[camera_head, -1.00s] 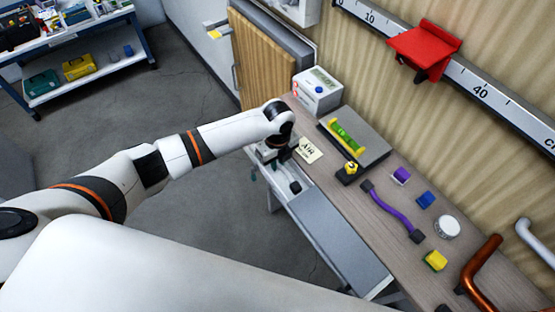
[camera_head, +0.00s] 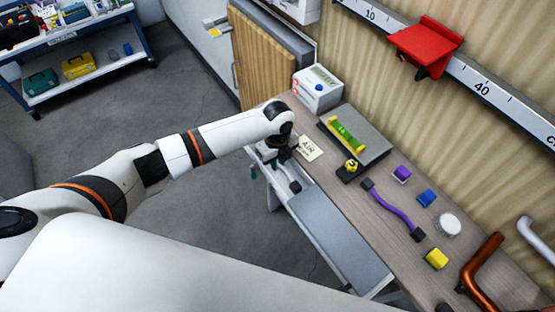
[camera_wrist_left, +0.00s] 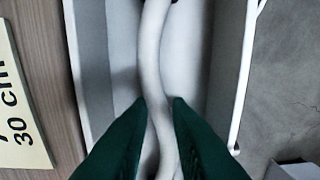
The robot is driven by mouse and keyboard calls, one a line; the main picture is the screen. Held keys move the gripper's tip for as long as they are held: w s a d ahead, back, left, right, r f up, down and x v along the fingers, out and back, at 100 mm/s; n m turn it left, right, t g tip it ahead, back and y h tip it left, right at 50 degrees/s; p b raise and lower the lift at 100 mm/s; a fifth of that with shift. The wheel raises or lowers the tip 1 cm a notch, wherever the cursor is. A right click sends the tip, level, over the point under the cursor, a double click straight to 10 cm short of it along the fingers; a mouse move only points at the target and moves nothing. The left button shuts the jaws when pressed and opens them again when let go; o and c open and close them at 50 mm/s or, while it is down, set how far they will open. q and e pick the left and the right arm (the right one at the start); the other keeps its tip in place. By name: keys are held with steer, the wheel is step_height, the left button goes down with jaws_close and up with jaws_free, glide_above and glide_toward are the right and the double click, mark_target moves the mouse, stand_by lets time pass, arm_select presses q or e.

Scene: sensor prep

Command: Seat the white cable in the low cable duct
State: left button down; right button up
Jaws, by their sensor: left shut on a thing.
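The white cable (camera_wrist_left: 152,65) runs lengthwise between the walls of the low white cable duct (camera_wrist_left: 90,70) in the left wrist view. My right gripper is not in view.
A yellow label card (camera_head: 310,149) lies beside the duct. A grey block with a green level (camera_head: 346,134), a purple cable (camera_head: 390,206), small coloured blocks and a white meter (camera_head: 318,90) stand on the bench. A grey panel (camera_head: 340,228) continues along its front.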

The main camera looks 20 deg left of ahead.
arm_select(q)
steer(key=shift+f, duration=0.2)
steer(key=c, duration=0.9)
jaws_free()
steer(key=shift+w+r+p, duration=0.1)
steer(key=shift+r+p, duration=0.5)
steer(key=shift+o, duration=0.7)
steer(key=shift+r+p, duration=0.3)
steer(key=shift+r, duration=0.05)
steer(key=shift+r+p, duration=2.6)
